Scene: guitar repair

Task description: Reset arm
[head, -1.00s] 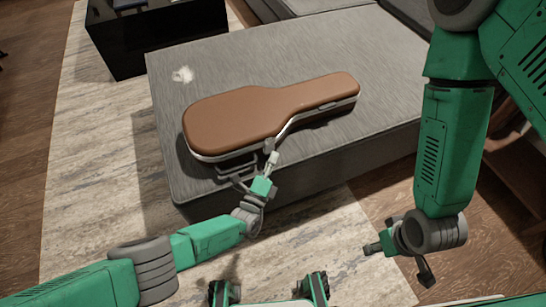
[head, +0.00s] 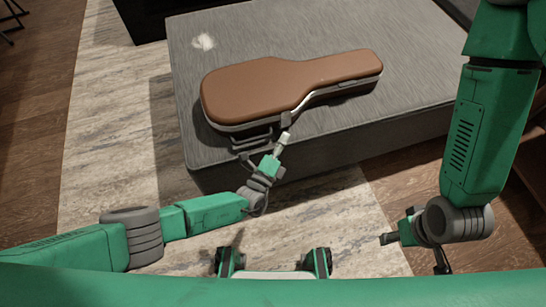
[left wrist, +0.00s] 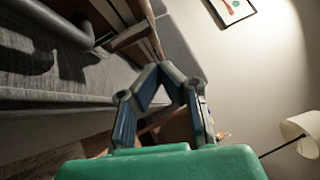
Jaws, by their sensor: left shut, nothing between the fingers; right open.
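A closed brown guitar case (head: 280,85) lies on a grey padded bench (head: 400,60), its neck end toward the right. A dark handle and latches show along its near side. My left gripper (head: 285,138) is at the near edge of the bench, just in front of the case; whether it touches the case I cannot tell. In the left wrist view its fingers (left wrist: 170,72) meet at the tips with nothing between them. My right gripper (head: 415,252) hangs low at the right, open and empty, its fingers spread, away from the case and the bench.
A pale rug (head: 110,150) covers the wooden floor (head: 30,130) around the bench. The wrist view shows a framed picture (left wrist: 231,8) on a wall and a lamp (left wrist: 301,130).

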